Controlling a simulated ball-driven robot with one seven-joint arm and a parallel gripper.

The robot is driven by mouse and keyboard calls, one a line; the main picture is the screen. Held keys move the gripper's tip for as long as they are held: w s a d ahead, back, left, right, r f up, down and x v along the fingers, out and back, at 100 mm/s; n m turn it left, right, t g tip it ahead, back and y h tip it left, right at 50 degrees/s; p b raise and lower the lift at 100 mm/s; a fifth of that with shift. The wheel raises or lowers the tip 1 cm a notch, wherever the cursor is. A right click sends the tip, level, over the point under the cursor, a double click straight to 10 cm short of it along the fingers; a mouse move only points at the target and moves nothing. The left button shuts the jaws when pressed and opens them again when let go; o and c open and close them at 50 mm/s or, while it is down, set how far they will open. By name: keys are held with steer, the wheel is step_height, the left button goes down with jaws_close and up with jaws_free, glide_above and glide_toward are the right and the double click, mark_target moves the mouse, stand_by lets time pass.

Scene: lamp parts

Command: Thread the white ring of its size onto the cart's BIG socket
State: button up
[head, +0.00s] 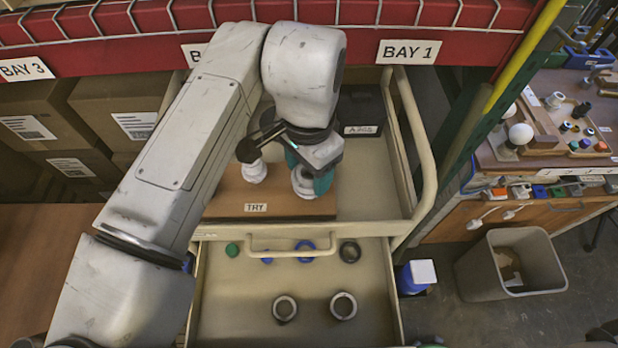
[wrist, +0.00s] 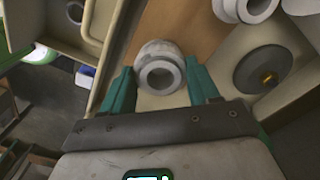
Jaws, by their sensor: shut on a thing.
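My gripper (head: 308,180) points down at the right end of the brown TRY board (head: 228,194) on the cart. Its teal fingers, also seen in the wrist view (wrist: 162,84), are shut on a white ring (wrist: 160,76) with a round dark-grey opening. A wider white body shows just behind the ring in the wrist view; I cannot tell whether the ring is around a socket or above it. A second white socket (head: 254,171) stands on the board to the left, clear of the fingers. It also shows at the wrist view's top edge (wrist: 245,9).
The open drawer (head: 318,275) in front holds two pale rings (head: 285,308) (head: 344,305), a dark ring (head: 350,252), blue rings (head: 305,245) and a green cap (head: 232,250). A dark box (head: 362,110) stands behind. A grey disc (wrist: 262,68) lies beside the board.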

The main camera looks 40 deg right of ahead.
steer(key=shift+f, duration=0.25)
stand_by(0.6)
steer(key=o, duration=0.5)
steer(key=c, duration=0.7)
steer(key=shift+c, duration=0.3)
steer(key=shift+f, duration=0.15)
steer(key=shift+s, duration=0.1)
